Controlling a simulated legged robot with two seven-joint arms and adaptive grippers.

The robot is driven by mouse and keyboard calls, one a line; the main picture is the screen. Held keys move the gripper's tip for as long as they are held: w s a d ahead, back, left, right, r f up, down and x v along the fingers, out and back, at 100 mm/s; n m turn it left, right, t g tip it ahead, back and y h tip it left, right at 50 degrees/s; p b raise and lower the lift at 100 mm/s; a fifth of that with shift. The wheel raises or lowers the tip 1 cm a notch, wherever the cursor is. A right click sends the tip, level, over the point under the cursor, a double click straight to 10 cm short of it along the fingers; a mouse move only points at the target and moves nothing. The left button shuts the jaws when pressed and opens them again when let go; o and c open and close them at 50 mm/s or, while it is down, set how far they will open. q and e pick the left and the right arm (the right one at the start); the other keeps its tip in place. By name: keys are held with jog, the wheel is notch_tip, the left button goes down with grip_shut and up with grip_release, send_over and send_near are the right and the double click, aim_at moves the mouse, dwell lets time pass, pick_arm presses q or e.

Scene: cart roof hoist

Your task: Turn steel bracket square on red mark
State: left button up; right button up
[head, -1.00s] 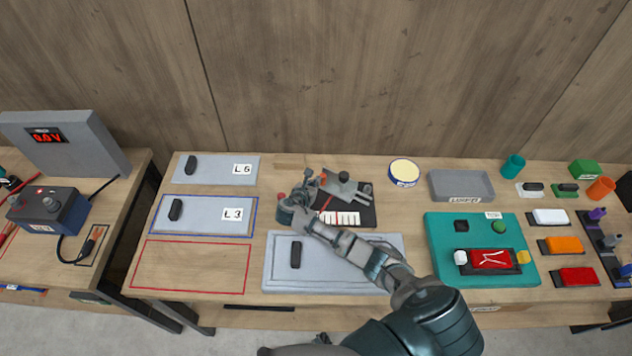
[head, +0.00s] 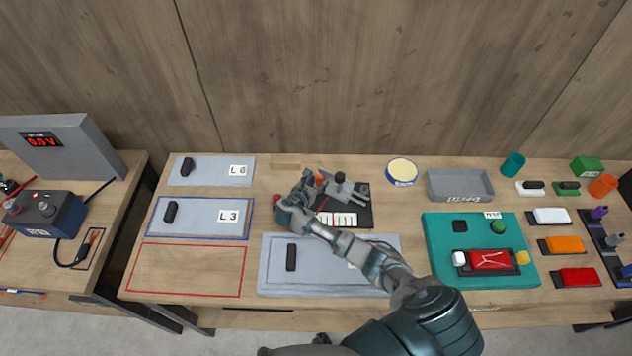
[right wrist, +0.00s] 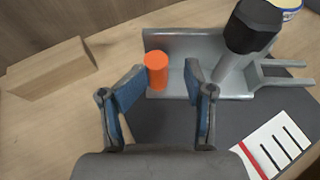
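The grey steel bracket (head: 346,188) lies on a dark plate (head: 362,214) at the back middle of the bench. It also shows in the right wrist view (right wrist: 190,44), with an orange peg (right wrist: 157,71) at its left end and a black-topped post (right wrist: 252,26). A red line (right wrist: 250,161) runs along the white ruled card beside it. My right gripper (head: 307,176) is at the bracket's left end. In the right wrist view its blue-padded fingers (right wrist: 160,84) are open, with the peg between and just beyond their tips. Contact cannot be told. My left gripper is not in view.
A wooden block (right wrist: 48,68) stands left of the gripper. A grey panel (head: 325,285) lies under my right arm. A yellow-topped tin (head: 402,171) and grey tray (head: 460,185) stand right of the bracket. The red-outlined area (head: 185,270) is bare.

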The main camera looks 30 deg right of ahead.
jog(key=shift+a+r, duration=0.15)
jog(key=shift+a, duration=0.25)
jog(key=v, duration=1.1)
jog(key=shift+s+a, duration=0.15)
jog(key=shift+a, duration=0.2)
